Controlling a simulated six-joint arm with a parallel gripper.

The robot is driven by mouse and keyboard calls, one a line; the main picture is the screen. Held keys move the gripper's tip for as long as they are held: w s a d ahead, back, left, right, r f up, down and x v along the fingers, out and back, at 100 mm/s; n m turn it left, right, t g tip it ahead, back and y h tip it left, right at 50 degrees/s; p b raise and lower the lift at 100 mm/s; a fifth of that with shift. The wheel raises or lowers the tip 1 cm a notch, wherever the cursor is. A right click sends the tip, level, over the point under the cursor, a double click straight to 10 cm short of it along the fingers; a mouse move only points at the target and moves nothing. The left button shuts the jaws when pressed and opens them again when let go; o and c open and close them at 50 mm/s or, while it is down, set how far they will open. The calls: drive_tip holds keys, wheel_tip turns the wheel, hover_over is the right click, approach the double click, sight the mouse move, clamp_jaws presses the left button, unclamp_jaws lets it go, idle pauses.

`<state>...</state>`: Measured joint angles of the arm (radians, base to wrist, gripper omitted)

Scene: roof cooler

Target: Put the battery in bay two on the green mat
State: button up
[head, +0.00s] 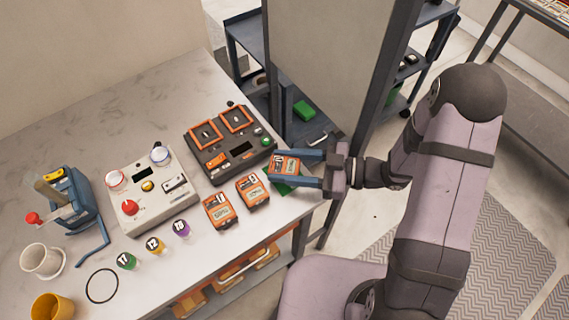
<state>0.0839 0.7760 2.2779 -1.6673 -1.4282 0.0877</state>
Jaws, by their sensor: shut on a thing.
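My gripper (284,167) is shut on an orange and dark battery (286,163), with one blue finger on each side of it. The battery is over the green mat (284,187) at the right end of the table. Parts of the mat show beside and below the battery; the rest is hidden. I cannot tell whether the battery touches the mat. The dark charger (238,162) stands just left of the gripper, with two orange-framed bays on top. No battery stands up in either bay; their numbers are too small to read.
Two similar orange devices (218,211) (252,193) lie in front of the charger. A pale control box (152,190), numbered small containers (153,245), a blue tool (68,200) and cups (42,260) stand further left. A tall grey panel (330,60) rises behind my gripper.

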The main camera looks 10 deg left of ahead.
drive_tip(key=o, duration=1.3)
drive_tip(key=shift+f, duration=0.15)
drive_tip(key=shift+d+r, duration=0.15)
drive_tip(key=shift+r, duration=0.05)
drive_tip(key=d, duration=0.4)
drive_tip(key=d+r+b, duration=0.1)
drive_tip(key=d, duration=0.6)
drive_tip(key=shift+d+r+b, duration=0.35)
drive_tip(key=shift+r, duration=0.05)
